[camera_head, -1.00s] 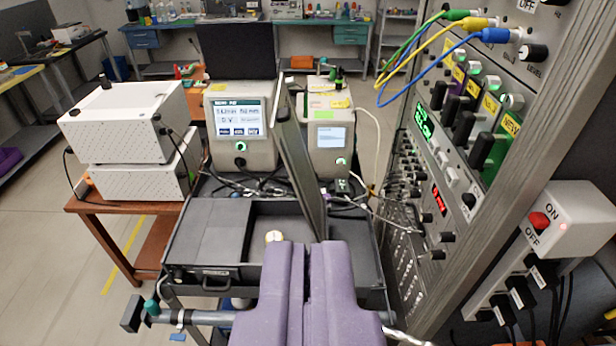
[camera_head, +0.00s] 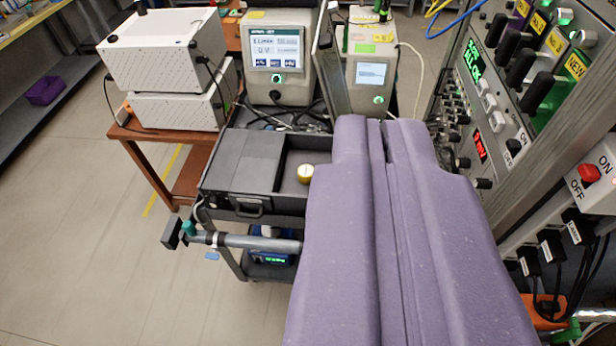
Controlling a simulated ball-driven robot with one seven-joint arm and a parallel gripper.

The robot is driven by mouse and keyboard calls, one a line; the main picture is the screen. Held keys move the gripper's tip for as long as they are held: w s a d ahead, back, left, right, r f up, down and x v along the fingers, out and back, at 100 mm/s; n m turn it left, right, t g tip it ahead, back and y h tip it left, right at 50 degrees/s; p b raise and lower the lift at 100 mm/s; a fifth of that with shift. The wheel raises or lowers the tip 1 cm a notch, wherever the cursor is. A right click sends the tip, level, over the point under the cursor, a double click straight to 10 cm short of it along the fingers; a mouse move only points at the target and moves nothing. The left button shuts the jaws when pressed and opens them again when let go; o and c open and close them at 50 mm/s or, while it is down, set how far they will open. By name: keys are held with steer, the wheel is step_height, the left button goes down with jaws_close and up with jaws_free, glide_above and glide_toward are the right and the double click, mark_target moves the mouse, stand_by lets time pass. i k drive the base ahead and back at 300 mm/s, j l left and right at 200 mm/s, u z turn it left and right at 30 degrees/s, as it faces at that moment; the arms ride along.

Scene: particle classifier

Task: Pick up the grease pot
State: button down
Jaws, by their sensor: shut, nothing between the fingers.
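A small round pot with a pale top and a gold-brown side, which looks like the grease pot (camera_head: 306,173), stands in the recessed part of the dark tray (camera_head: 222,180) on the cart. My purple gripper (camera_head: 377,121) reaches up from the bottom of the picture. Its two fingers lie together with nothing between them. In the picture the gripper lies just right of the pot, apart from it, and hides the right part of the tray. I cannot tell the height of the fingertips above the tray.
Two instruments with screens (camera_head: 277,58) stand behind the tray, with a dark upright panel (camera_head: 328,65) between them. White boxes (camera_head: 163,50) sit on a brown table at left. A control rack (camera_head: 500,110) stands close at right. A grey bar (camera_head: 235,241) crosses the cart's front.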

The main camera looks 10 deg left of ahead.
mark_target(305, 172)
steer(key=i+j+u, duration=0.1)
steer(key=i+j, duration=0.2)
steer(key=i+j+u, duration=0.15)
steer(key=i, duration=0.4)
steer(key=i+j+u, duration=0.1)
steer(key=i+j, duration=0.25)
steer(key=i+j+u, duration=0.1)
steer(key=i, duration=0.45)
